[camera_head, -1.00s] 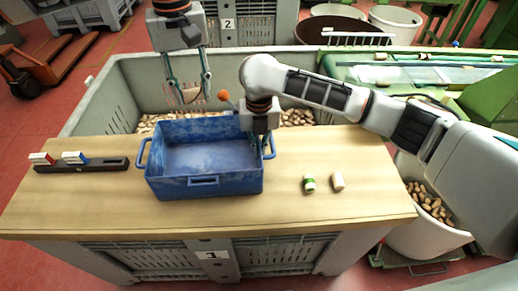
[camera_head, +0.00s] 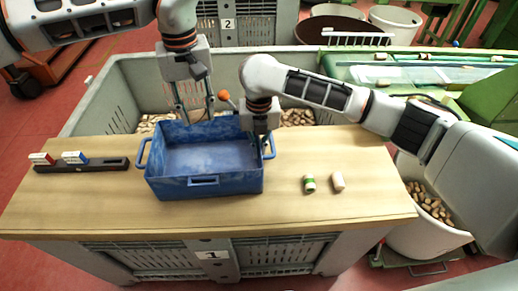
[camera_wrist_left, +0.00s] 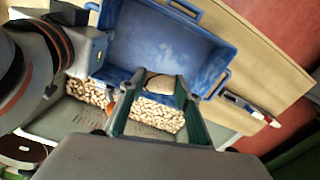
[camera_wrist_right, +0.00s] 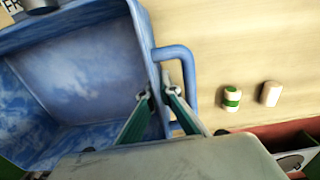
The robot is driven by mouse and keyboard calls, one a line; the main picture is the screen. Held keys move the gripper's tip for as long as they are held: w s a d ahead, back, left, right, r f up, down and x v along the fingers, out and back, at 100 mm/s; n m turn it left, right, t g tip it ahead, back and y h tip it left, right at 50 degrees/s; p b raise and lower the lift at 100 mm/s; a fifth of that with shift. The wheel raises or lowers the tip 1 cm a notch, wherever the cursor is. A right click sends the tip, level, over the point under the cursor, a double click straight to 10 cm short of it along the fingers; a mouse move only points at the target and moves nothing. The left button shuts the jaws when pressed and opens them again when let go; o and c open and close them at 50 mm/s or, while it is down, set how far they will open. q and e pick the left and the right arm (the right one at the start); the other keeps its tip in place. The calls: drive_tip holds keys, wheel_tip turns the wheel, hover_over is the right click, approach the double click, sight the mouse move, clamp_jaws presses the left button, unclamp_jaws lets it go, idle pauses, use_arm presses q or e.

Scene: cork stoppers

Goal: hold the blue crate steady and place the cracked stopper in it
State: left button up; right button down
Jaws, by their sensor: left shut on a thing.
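The blue crate (camera_head: 157,188) stands open and empty on the wooden table. My left gripper (camera_head: 195,119) is above the crate's far edge, pointing down. My right gripper (camera_head: 265,150) is at the crate's right side. In the right wrist view its fingers (camera_wrist_right: 158,95) are close together on either side of the right wall, beside the handle (camera_wrist_right: 184,62).
A green-banded stopper (camera_head: 309,184) and a plain stopper (camera_head: 338,181) stand on the table right of the crate. A dark holder (camera_head: 105,163) with red and blue blocks lies left. Behind is a large grey bin (camera_head: 95,110) with many corks.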

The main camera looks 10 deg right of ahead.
sight(198, 113)
use_arm(q)
drive_tip(key=shift+f, duration=2.1)
drive_tip(key=o, duration=0.8)
drive_tip(key=shift+r, duration=0.1)
wheel_tip(198, 113, up, 12)
drive_tip(key=shift+f, duration=0.1)
